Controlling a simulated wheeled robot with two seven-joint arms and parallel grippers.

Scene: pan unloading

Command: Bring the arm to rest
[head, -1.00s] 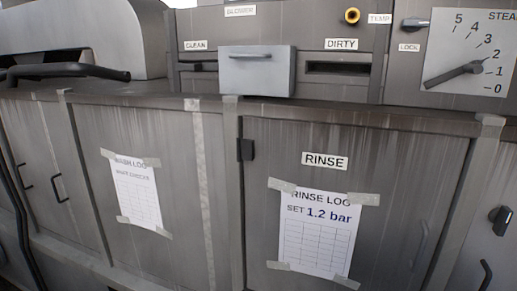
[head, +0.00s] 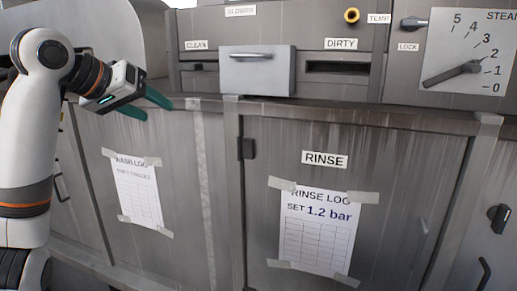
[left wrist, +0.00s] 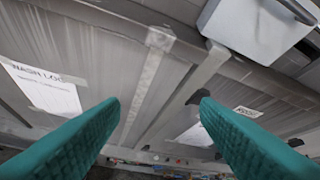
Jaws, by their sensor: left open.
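My left arm (head: 30,140) comes in from the left in the head view. Its gripper (head: 146,106) has green fingers and points right, in front of the grey machine near its ledge. In the left wrist view the two green fingers of the left gripper (left wrist: 158,125) stand wide apart with nothing between them. My right gripper is not in view.
A grey drawer box (head: 257,75) juts out between the CLEAN and DIRTY labels. The RINSE door (head: 385,150) and a taped wash log sheet (head: 138,192) are below the ledge. A pressure dial (head: 470,50) is at the upper right. Space before the RINSE door looks clear.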

